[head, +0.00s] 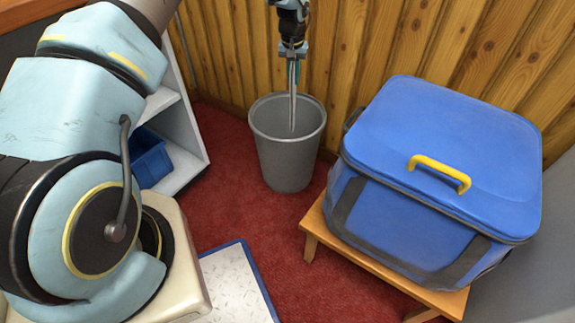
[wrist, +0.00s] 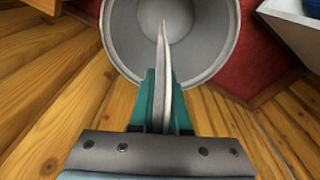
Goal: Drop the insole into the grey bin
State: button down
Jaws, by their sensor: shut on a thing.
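The grey bin (head: 285,163) stands on the red carpet against the wood-panelled wall, its open mouth facing up. My gripper (head: 293,62) is above the bin and points down. It is shut on the insole (head: 292,100), a thin grey-white strip seen nearly edge-on, whose lower end hangs into the bin's mouth. In the wrist view the insole (wrist: 164,80) is pinched between the teal fingers of my gripper (wrist: 159,105), with its tip over the inside of the grey bin (wrist: 205,40). The bin looks empty where its inside shows.
A blue cooler box (head: 440,150) with a yellow handle sits on a wooden stool (head: 445,298) to the right of the bin. White shelving (head: 185,130) with a blue tub (head: 150,158) stands to the left. A white blue-edged mat (head: 236,285) lies on the floor in front.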

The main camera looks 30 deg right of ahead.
aim_at(292, 65)
jog(key=shift+f+b, duration=1.95)
jog(key=shift+f, duration=1)
jog(key=c, duration=0.8)
grip_release()
jog(key=shift+r, duration=0.1)
jog(key=r, duration=0.3)
jog(key=r+p, duration=0.1)
jog(key=r, duration=0.3)
jog(key=s+r+p, duration=0.1)
jog(key=r, duration=0.2)
jog(key=shift+a+r, duration=0.3)
jog(key=shift+a, duration=0.1)
